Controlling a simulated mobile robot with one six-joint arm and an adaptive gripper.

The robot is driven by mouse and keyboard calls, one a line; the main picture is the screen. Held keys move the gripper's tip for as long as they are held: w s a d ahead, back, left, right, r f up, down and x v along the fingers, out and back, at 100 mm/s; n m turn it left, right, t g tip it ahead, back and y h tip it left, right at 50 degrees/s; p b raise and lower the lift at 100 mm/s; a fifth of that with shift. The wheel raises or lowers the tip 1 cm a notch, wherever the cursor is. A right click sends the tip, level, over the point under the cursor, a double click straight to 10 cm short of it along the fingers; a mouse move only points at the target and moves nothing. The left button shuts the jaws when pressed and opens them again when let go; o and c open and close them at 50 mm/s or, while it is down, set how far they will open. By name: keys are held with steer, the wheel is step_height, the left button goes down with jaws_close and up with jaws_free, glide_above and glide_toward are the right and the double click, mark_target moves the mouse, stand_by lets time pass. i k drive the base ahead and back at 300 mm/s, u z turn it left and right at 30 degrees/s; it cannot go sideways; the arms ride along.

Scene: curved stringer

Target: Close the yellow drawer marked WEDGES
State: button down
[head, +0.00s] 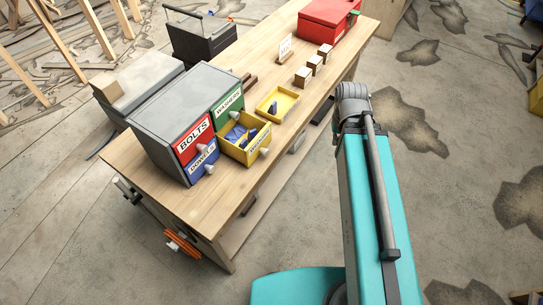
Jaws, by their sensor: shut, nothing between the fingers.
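The yellow drawer (262,152) at the lower right of a grey cabinet (155,112) is pulled out toward the front edge of the workbench. Its front has a white label, too small to read for certain, and a pale round knob (265,152). Several blue pieces (238,133) lie inside it. The red BOLTS drawer (193,140), blue DOWELS drawer (201,170) and green WASHERS drawer (228,104) look shut. My gripper does not show; only my teal arm is visible, right of the bench.
The cabinet stands on a wooden workbench (135,160). A yellow tray (288,111) with a dark blue piece sits right of the drawer. Small wooden blocks (303,77), a white sign (285,47) and a red toolbox (325,20) stand farther back. Floor right of the bench is open.

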mark_target(229, 138)
steer(key=k, duration=1.8)
steer(key=u, duration=0.75)
steer(key=i, duration=1)
